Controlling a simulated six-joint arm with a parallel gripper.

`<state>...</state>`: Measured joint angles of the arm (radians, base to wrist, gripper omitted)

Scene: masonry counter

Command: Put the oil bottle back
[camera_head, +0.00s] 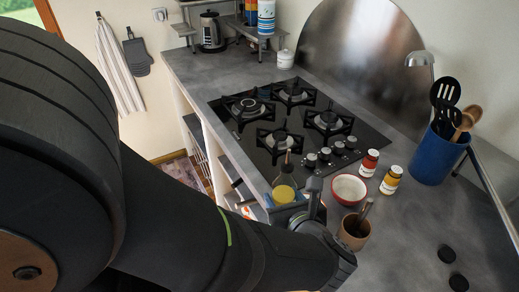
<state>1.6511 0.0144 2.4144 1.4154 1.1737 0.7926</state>
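The oil bottle (284,186) is clear with yellow oil in it and a thin pouring spout at its top. It stands about upright near the front edge of the counter, in front of the hob. Its lower part is hidden behind my arm and gripper. My gripper (302,203) is right at the bottle, with one dark finger showing just to its right. The fingertips are mostly hidden, so I cannot tell whether they touch or hold the bottle. A blue-grey surface (284,213) shows below the bottle; I cannot tell what it is.
A red-and-white bowl (349,188), a brown mortar with a pestle (354,231) and two spice jars (369,163) (391,180) stand close right of my gripper. The gas hob (300,120) lies behind. A blue utensil crock (437,155) stands right. Free counter (410,230) lies at the lower right.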

